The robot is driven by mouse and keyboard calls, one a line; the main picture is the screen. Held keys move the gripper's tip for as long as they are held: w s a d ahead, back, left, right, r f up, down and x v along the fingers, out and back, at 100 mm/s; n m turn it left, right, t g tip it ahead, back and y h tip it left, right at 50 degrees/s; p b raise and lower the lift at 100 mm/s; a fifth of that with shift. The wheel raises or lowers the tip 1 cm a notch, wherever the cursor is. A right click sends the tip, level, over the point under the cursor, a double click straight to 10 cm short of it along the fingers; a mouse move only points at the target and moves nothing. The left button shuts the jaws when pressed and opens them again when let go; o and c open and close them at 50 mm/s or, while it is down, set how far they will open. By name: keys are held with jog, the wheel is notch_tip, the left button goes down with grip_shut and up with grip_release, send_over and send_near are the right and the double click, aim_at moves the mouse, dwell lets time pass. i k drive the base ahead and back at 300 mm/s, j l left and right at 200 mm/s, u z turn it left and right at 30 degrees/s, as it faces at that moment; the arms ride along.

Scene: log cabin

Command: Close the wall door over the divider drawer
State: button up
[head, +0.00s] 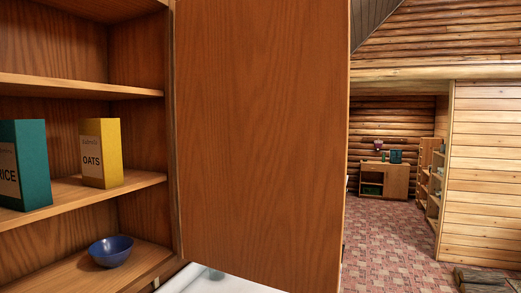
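A wooden cabinet door (262,140) stands wide open in the middle of the head view, close to me. It is hinged at the right side of an open wall cabinet (150,92). The cabinet's shelves are exposed on the left. The door's top edge runs out of the picture. No divider drawer can be made out. My gripper is not in view.
The cabinet holds a green rice box (25,165), a yellow oats box (100,153) and a blue bowl (111,250). A white surface (225,283) shows below the door. At right, patterned floor (395,245) leads to a distant wooden desk (385,180) and shelves (433,185).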

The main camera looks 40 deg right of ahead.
aim_at(263, 87)
jog(key=z, duration=0.45)
jog(key=l+z, duration=0.15)
jog(key=z, duration=0.75)
jog(key=l+z, duration=0.15)
jog(key=z, duration=0.3)
jog(key=i+l+z, duration=0.25)
jog(key=i+l, duration=0.65)
jog(key=i+u, duration=0.3)
jog(key=u, duration=0.2)
jog(key=i+u, duration=0.25)
jog(key=u, duration=0.2)
jog(key=i+l+u, duration=0.25)
jog(key=u, duration=0.25)
jog(key=i+u, duration=0.1)
jog(key=u, duration=0.4)
jog(key=i+u, duration=0.15)
jog(key=u, duration=0.35)
jog(key=i+u, duration=0.15)
jog(key=u, duration=0.35)
jog(key=i+u, duration=0.1)
jog(key=u, duration=0.4)
jog(key=i+l+u, duration=0.1)
jog(key=u, duration=0.4)
jog(key=k+l, duration=0.05)
jog(key=l, duration=0.05)
